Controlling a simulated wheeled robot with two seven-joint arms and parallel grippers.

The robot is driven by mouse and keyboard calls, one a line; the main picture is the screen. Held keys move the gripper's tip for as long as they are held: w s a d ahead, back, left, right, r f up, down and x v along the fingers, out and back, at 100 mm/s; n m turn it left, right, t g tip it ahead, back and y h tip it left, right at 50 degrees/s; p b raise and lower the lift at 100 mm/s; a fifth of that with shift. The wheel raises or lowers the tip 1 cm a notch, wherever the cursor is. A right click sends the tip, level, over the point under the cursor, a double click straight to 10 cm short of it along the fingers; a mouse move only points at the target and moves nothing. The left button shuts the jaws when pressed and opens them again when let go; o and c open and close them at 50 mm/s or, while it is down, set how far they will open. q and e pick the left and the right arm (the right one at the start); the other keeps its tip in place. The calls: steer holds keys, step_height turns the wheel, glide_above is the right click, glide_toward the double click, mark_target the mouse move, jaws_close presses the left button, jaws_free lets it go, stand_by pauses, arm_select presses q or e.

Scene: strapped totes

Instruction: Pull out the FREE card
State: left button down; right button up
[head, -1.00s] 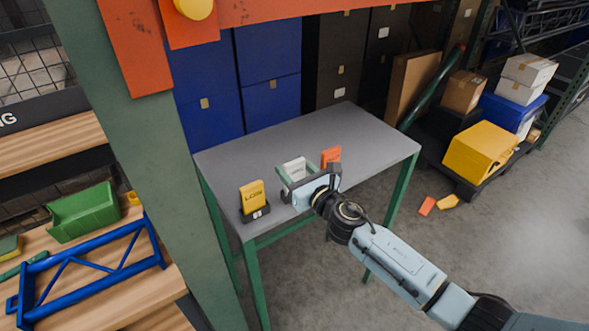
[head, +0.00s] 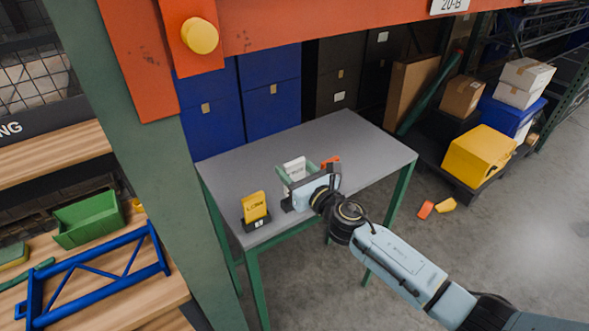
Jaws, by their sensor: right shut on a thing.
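My right gripper (head: 294,176) reaches in from the right over the grey table and is shut on a white card (head: 294,165). The card stands upright between the greenish fingers; its lettering cannot be read, and its lower part is hidden by the gripper. A bit of a dark holder (head: 287,204) shows just below the gripper. To the left, a yellow card (head: 255,206) with dark lettering stands in a dark holder (head: 257,223). An orange card (head: 331,161) is partly hidden behind the gripper. My left gripper is not in view.
The grey table (head: 350,135) is clear at its back and right. A green post (head: 160,190) stands left of it, and an orange beam (head: 330,22) crosses above. Blue bins (head: 271,110) stand behind. Small orange and yellow pieces (head: 426,209) lie on the floor.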

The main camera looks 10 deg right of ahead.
steer(key=shift+p+v, duration=0.45)
steer(key=shift+v, duration=4.6)
